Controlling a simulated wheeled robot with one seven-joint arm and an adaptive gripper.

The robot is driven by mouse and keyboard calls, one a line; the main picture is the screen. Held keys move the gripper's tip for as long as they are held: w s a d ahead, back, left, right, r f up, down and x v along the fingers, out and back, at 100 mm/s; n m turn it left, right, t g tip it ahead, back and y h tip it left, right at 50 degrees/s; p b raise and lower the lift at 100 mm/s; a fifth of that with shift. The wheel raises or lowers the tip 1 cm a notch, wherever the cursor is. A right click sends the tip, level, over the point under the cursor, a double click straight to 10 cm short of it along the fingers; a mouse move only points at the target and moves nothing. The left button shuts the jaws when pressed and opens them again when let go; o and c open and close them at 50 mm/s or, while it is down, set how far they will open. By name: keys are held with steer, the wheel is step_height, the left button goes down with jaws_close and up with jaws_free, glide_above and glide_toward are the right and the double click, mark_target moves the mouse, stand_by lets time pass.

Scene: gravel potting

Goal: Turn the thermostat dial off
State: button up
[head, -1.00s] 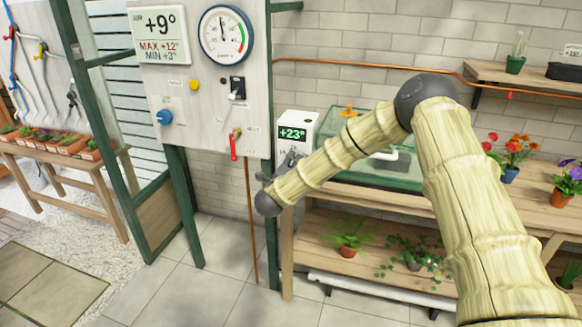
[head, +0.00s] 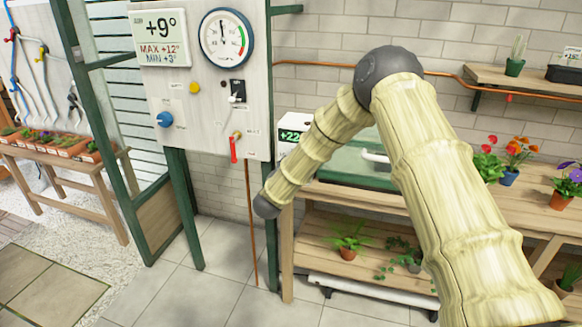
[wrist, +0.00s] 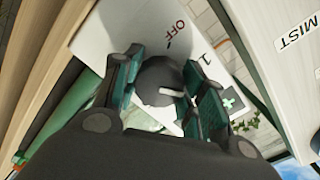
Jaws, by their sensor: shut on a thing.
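The thermostat is a white box (head: 285,118) with a green-on-black display reading about +22, partly covered by my arm in the head view. In the wrist view its white face (wrist: 150,25) shows the labels "OFF" and "1" beside a round dark grey dial (wrist: 155,76). A pale pointer mark on the dial points to the right in the picture, not at "OFF". My gripper (wrist: 163,72) is shut on the dial, with one finger on each side. In the head view the gripper and dial are hidden behind my arm.
A green-framed glass case (head: 350,165) stands beside the thermostat on the wooden bench (head: 415,208). A control panel (head: 205,100) with a gauge, knobs and a red-handled valve stands to the left. Potted flowers (head: 512,155) are at right. The tiled floor is clear in front.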

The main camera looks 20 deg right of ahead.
steer(key=n, duration=0.4)
steer(key=shift+a+n+p, duration=0.1)
steer(key=shift+n+p, duration=0.2)
steer(key=shift+p, duration=0.05)
steer(key=n, duration=0.4)
steer(key=shift+f+n+p, duration=0.1)
steer(key=shift+n+p, duration=0.2)
steer(key=shift+p, duration=0.1)
steer(key=n, duration=0.5)
steer(key=shift+s+p, duration=0.1)
steer(key=shift+p, duration=0.2)
steer(key=shift+f+n+h, duration=0.15)
steer(key=shift+n+h, duration=0.25)
steer(key=shift+n, duration=1)
steer(key=o, duration=1.1)
steer(key=shift+d, duration=0.2)
steer(key=shift+c, duration=0.2)
steer(key=v, duration=1.2)
